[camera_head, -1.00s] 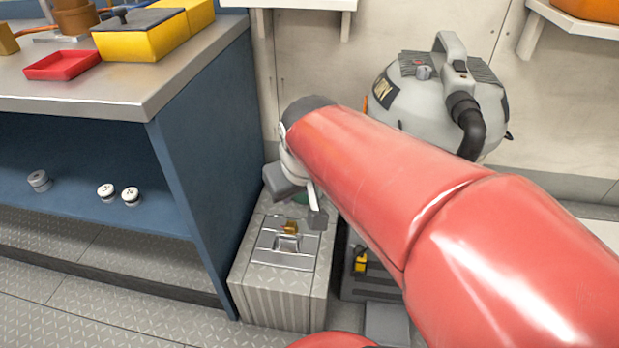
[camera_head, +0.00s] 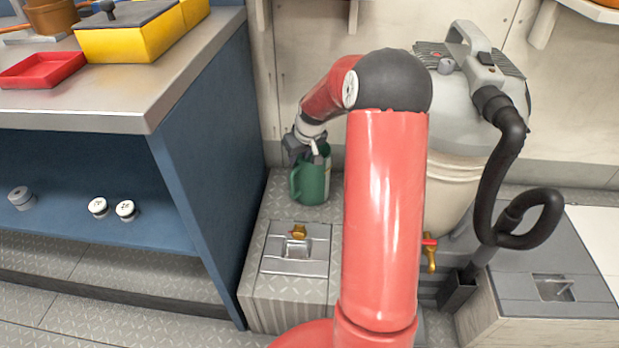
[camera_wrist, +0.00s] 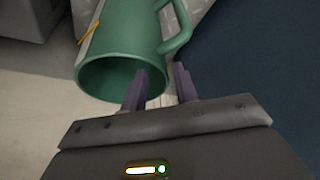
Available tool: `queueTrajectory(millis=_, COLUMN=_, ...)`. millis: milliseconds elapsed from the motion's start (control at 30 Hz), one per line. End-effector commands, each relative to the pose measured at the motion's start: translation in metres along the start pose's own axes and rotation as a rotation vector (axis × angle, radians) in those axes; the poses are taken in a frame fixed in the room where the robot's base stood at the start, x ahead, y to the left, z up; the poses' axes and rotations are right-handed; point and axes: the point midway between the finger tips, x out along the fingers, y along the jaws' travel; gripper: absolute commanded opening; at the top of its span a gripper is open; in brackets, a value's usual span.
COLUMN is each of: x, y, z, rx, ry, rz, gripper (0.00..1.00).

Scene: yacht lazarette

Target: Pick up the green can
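The green can (camera_head: 309,184) has a side handle and stands on the textured top of the low locker. In the wrist view, the can (camera_wrist: 124,35) shows its open round mouth and its handle on the right. My gripper (camera_head: 317,155) is at the can's upper rim. In the wrist view, my gripper (camera_wrist: 160,78) has its two fingers apart. The left finger overlaps the can's mouth and the right finger is just outside the wall, below the handle. I cannot tell whether either finger touches the can.
A blue bench (camera_head: 205,150) with a metal top stands left of the locker (camera_head: 283,300). A grey vacuum (camera_head: 455,110) with a black hose (camera_head: 495,190) stands to the right. A latch (camera_head: 297,247) is on the locker's front top.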

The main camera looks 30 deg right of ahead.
Motion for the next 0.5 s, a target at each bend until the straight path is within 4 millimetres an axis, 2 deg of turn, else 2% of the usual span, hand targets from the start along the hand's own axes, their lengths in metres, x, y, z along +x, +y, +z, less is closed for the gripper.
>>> queueTrajectory(millis=300, x=0.045, y=-0.002, z=-0.002, rx=0.000, ry=-0.002, rz=-0.001, gripper=0.29)
queueTrajectory(millis=500, x=0.051, y=-0.002, z=-0.003, rx=0.000, ry=0.000, rz=0.000, gripper=0.29)
